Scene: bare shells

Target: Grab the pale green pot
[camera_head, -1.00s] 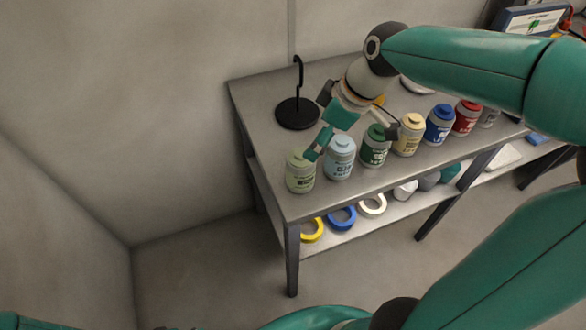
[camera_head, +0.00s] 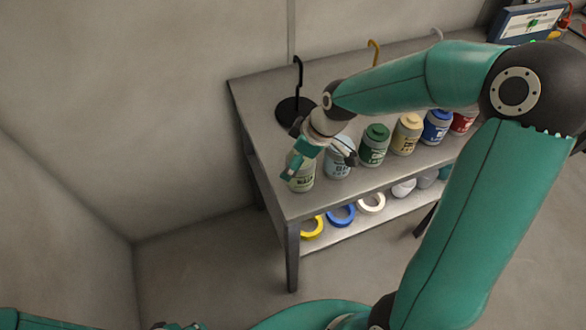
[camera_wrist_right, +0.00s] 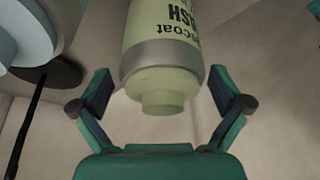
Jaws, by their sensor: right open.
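The pale green pot (camera_head: 302,177) stands at the near left end of the row of pots on the grey table, partly hidden behind my right gripper (camera_head: 318,168) in the head view. In the right wrist view the pale green pot (camera_wrist_right: 163,55) appears upside down, its lid pointing toward the palm. My right gripper (camera_wrist_right: 162,98) is open there, with one finger on each side of the lid end. No finger visibly touches the pot.
The light blue pot (camera_head: 338,162) stands close beside the pale green one, with green (camera_head: 374,146), yellow (camera_head: 406,134), blue and red pots farther right. A black hook stand (camera_head: 293,110) is behind. Tape rings (camera_head: 341,216) lie on the lower shelf.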

